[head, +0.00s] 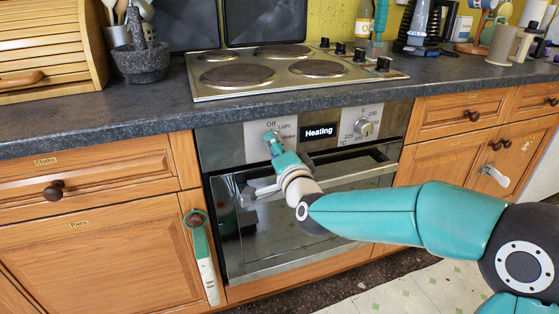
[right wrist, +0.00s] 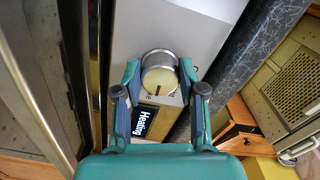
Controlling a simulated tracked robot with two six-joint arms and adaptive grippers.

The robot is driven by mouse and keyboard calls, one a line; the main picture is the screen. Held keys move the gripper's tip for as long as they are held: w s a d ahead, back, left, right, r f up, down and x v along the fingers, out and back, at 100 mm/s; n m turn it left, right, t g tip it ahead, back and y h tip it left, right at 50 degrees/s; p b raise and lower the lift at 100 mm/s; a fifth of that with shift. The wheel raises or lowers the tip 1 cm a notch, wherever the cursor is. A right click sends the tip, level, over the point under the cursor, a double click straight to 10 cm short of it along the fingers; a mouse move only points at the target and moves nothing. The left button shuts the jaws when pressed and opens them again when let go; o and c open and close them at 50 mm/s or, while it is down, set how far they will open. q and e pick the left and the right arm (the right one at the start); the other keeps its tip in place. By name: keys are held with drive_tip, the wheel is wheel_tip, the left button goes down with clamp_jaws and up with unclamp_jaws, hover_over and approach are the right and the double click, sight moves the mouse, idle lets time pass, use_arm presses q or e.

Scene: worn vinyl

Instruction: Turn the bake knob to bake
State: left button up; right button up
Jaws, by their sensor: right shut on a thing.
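The oven's bake knob (right wrist: 159,74) is a round metal-rimmed knob with a pale face and a dark mark. The mark points toward the display side in the right wrist view. My right gripper (right wrist: 159,80) has its fingers on both sides of the knob and is shut on it. In the head view, my right gripper (head: 273,142) covers most of the knob, below the "Off" label and beside "Light" and "Bake". The display (head: 319,131) reads "Heating". My left gripper is out of view.
The temperature knob (head: 363,127) is right of the display. The oven door handle (head: 345,173) runs below the panel. A hob (head: 293,70) lies on the dark worktop (head: 95,135) above. A teal-and-white utensil (head: 202,257) hangs left of the oven.

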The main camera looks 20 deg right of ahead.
drive_tip(key=shift+d+m+b, duration=0.2)
drive_tip(key=shift+m+b, duration=0.15)
drive_tip(key=shift+m, duration=0.15)
drive_tip(key=o, duration=1.1)
drive_tip(key=shift+o, duration=0.2)
drive_tip(key=shift+a, duration=0.1)
drive_tip(key=s, duration=1.2)
drive_tip(key=shift+d, duration=0.25)
drive_tip(key=shift+f, duration=0.1)
